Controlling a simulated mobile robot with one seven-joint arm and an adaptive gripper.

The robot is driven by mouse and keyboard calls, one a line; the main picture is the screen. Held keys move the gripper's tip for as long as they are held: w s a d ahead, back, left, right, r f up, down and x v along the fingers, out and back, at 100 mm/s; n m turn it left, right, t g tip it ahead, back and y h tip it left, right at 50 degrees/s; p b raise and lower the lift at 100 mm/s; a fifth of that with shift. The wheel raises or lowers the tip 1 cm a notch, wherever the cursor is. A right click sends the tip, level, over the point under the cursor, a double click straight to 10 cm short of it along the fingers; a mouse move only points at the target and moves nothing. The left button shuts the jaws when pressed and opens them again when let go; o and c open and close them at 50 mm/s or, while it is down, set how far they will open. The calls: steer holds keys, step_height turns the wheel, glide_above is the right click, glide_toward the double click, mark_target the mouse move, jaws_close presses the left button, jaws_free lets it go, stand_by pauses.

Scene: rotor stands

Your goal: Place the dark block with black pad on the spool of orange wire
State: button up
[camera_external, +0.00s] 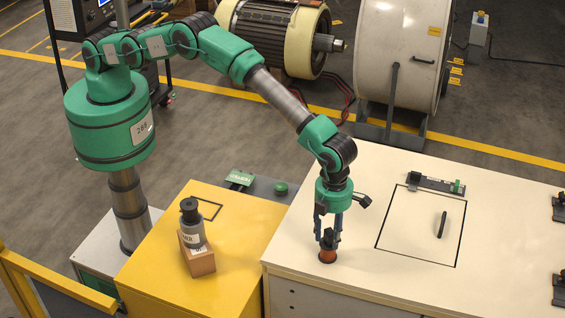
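My gripper (328,237) points straight down at the left part of the cream worktop, its two blue-grey fingers on either side of a small dark piece. This looks like the dark block with black pad (328,238), though it is too small for the pad to show clearly. Directly below it is the spool of orange wire (327,256), standing on the worktop near its left corner. The dark piece appears to be on or just above the spool. I cannot tell whether the fingers press on it.
The cream worktop (330,185) has a black outlined square with a dark handle (442,224) to the right. A green-and-black device (436,184) lies behind it. On the yellow table (245,235), a grey black-capped bottle (192,229) stands on a brown box (199,262).

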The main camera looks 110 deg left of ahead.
mark_target(330, 232)
steer(key=shift+r, duration=0.1)
step_height(330, 232, up, 12)
steer(key=b, duration=0.1)
stand_by(0.6)
steer(key=shift+r, duration=0.15)
stand_by(0.4)
